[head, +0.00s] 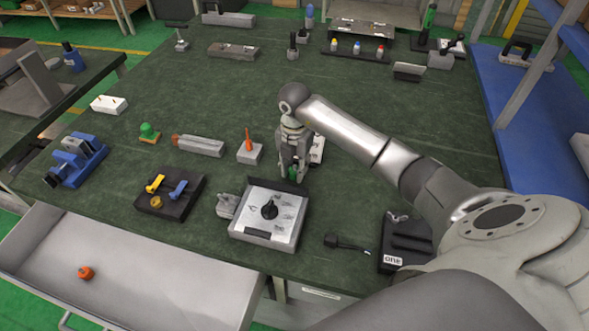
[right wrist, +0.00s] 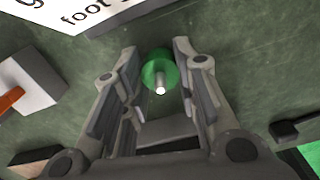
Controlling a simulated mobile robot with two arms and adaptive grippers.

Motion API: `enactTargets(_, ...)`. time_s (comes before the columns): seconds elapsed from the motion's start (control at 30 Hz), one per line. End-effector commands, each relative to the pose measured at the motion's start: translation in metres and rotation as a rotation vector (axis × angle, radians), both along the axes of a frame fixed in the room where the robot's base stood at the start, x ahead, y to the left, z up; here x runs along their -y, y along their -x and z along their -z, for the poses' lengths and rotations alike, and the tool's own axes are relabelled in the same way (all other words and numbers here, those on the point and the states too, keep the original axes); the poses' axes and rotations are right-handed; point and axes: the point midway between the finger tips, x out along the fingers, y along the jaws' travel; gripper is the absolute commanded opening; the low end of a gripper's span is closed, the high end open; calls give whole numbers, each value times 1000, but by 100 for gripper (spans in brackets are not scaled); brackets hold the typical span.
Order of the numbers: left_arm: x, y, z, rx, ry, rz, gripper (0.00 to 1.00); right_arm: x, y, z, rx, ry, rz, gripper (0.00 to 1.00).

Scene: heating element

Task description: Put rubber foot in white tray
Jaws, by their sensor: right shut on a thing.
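My right gripper (head: 293,174) is over the dark green table, pointing down, behind the panel with a black knob. It is shut on a green rubber foot (right wrist: 154,60), a round piece with a bright metal stud. The foot also shows as a small green patch between the fingers in the head view (head: 293,173). I cannot tell whether it touches the table. A pale, shallow white tray (head: 175,263) lies at the lower left, at the table's front edge. An orange round part (head: 85,272) lies in it. My left gripper is not in view.
A white sign (right wrist: 70,12) reading "foot" stands close to the gripper. The knob panel (head: 268,213) and a block with an orange pin (head: 249,150) are near. A black base with yellow and blue levers (head: 169,193) lies nearer the tray.

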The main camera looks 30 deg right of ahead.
Motion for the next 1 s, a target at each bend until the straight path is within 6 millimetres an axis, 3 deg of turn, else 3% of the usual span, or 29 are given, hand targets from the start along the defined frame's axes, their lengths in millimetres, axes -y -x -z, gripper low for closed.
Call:
enactTargets(0.17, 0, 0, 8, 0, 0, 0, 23, 0, -1, -11, 4, 1, 0, 6)
enactTargets(0.33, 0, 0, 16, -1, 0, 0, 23, -4, 5, -37, 4, 0, -3, 6)
enactTargets(0.6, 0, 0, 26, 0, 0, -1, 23, -28, 47, -93, 7, 4, -5, 6)
enactTargets(0.8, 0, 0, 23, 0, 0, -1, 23, -49, 84, -111, 3, 4, -4, 6)
enactTargets(1.0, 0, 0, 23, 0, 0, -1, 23, -64, 109, -124, 4, 1, -2, 6)
